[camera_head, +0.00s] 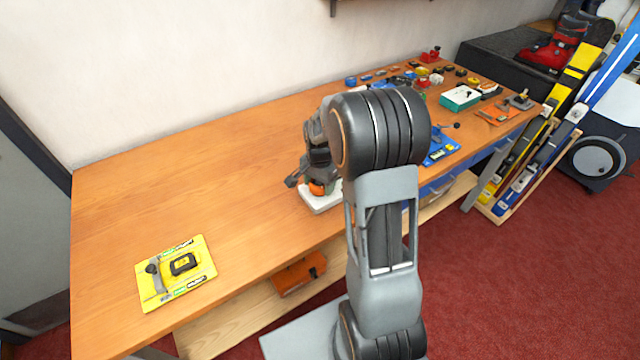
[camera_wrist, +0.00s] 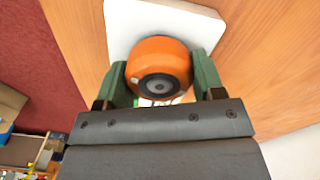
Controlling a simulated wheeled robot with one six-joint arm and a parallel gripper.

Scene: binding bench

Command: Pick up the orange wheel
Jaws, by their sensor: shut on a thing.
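The orange wheel (camera_wrist: 159,66) has a dark hub and sits between the two green fingers of my gripper (camera_wrist: 163,80) in the wrist view. The fingers are shut on it from both sides. A white board (camera_wrist: 124,22) with rounded corners lies beneath the wheel on the bench. In the head view my gripper (camera_head: 303,184) is at the bench's front edge, with the orange wheel (camera_head: 317,188) at its tip, over the white board (camera_head: 322,203). My own arm hides part of this area. I cannot tell whether the wheel touches the board.
The wooden bench (camera_head: 220,150) is clear to the left, apart from a yellow mat (camera_head: 205,262) with a tool and a black item. Many small items, including a teal-and-white box (camera_head: 460,98), crowd the far right. Skis (camera_head: 560,110) lean beyond the bench's right end.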

